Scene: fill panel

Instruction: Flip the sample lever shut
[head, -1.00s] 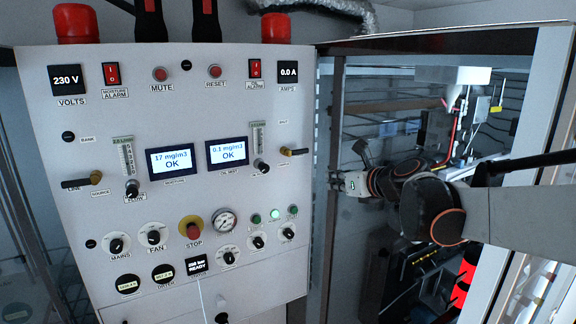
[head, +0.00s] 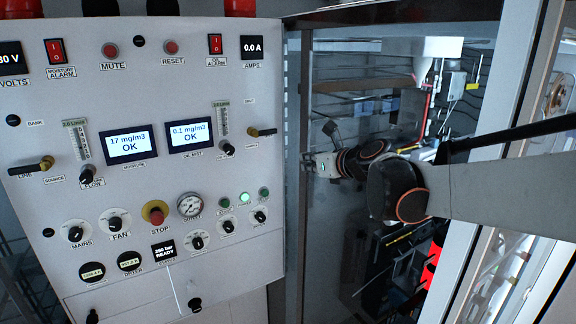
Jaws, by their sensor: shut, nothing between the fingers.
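The likely sample lever (head: 262,132) is the small brass-coloured handle with a dark tip at the right edge of the grey panel, beside the oil mist display. It lies nearly level, pointing right. The small labels around it are too blurred to read surely. My gripper (head: 308,163) is shut and empty, to the right of the panel's right edge and a little lower than the lever in the picture. A gap separates it from the lever.
The panel (head: 150,288) carries another brass lever (head: 47,163) at the left, several knobs, a red stop button (head: 156,214) and two lit displays. A dark post (head: 306,100) stands at its right edge. Behind my arm is an open cabinet with cables.

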